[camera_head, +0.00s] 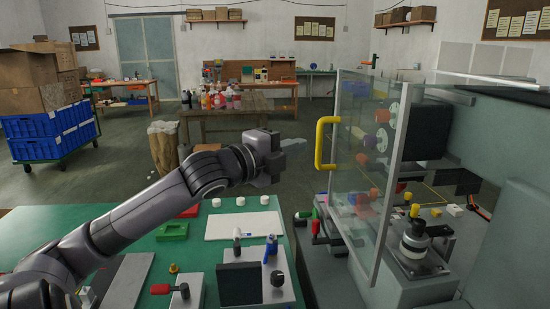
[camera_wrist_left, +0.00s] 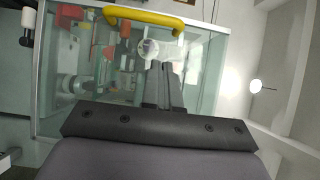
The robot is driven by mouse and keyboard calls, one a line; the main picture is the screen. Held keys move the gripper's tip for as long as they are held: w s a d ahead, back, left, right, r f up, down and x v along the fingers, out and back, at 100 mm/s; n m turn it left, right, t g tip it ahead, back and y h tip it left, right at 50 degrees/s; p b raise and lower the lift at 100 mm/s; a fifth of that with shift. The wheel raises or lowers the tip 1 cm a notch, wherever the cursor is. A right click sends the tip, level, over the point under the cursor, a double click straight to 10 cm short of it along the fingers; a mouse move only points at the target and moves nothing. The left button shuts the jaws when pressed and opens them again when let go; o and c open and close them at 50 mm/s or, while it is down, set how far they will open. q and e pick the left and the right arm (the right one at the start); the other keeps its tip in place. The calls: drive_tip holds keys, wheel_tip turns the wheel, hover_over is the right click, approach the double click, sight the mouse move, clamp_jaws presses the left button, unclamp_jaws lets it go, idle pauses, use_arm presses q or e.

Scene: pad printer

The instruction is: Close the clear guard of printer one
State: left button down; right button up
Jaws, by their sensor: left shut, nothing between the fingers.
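The clear guard (camera_head: 355,165) of the printer at the right is a transparent panel with a pale edge. A yellow handle (camera_head: 320,145) is on its left side. Printer parts show through it; I cannot tell its exact angle to the printer. My left gripper (camera_head: 300,145) is shut and empty, just left of the handle in the head view. In the left wrist view, the shut fingers (camera_wrist_left: 164,80) point at the clear panel (camera_wrist_left: 205,75), with the yellow handle (camera_wrist_left: 145,18) near the top edge. Contact cannot be told. My right gripper is not in view.
A green table (camera_head: 140,240) below my left arm holds a white board (camera_head: 243,226), a grey control box (camera_head: 285,285) and small parts. The printer's ink unit (camera_head: 415,240) stands behind the guard. A table with bottles (camera_head: 220,99) is farther back, with open floor before it.

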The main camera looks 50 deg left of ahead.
use_arm(q)
drive_tip(key=shift+s+a+b, duration=0.15)
drive_tip(key=shift+s+b, duration=0.25)
drive_tip(key=shift+s, duration=1.95)
